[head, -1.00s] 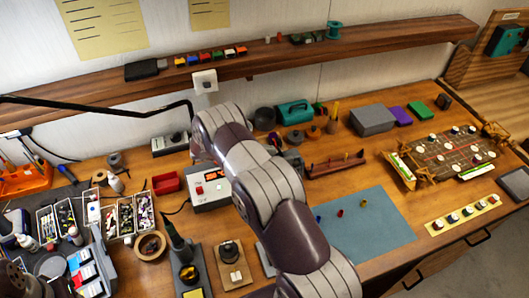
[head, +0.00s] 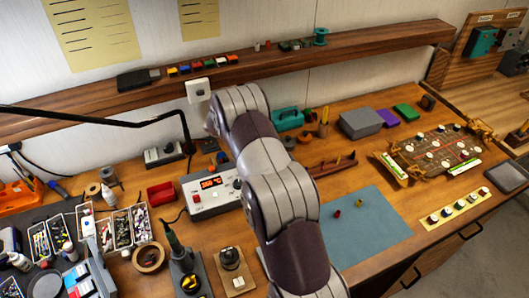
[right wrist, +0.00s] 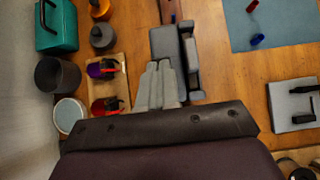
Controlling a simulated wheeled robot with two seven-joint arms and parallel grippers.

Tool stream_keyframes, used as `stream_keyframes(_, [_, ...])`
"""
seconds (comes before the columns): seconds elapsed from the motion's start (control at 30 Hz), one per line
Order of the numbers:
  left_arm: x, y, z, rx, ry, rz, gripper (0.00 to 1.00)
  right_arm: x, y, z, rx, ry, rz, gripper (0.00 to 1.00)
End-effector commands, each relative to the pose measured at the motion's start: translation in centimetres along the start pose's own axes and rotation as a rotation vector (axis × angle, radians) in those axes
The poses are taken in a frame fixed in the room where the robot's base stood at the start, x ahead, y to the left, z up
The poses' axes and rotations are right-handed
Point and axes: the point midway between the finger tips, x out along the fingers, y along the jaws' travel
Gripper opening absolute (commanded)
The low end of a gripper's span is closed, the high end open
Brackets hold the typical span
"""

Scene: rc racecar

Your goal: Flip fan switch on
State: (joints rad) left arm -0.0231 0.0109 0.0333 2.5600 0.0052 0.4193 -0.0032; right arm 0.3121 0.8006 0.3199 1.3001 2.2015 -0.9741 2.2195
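A small white square box (head: 198,89) with a dark spot, which looks like a switch, is on the front of the wall shelf. A wooden block (head: 236,271) with a dark round part and a pale square button stands on the bench; I cannot tell which of the two is the fan switch. My right arm rises through the middle of the head view, its upper bend just right of the white box, and it hides its own gripper there. In the right wrist view my right gripper (right wrist: 176,60) shows as grey parts above the bench; its finger gap is unclear. My left gripper is out of view.
A soldering station (head: 212,193) with a lit red display stands left of my arm. A black lamp arm (head: 90,118) crosses the left. A teal toolbox (head: 287,118) and grey box (head: 361,123) stand behind. The blue mat (head: 375,225) is mostly clear.

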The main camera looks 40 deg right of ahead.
Motion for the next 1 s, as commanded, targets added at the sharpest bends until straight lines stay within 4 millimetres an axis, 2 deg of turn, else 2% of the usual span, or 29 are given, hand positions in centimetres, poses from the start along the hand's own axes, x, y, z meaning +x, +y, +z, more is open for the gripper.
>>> stream_keyframes(1.0, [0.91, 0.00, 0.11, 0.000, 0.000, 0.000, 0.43, 0.44, -0.07, 0.60, -0.001, 0.036, -0.002, 0.00])
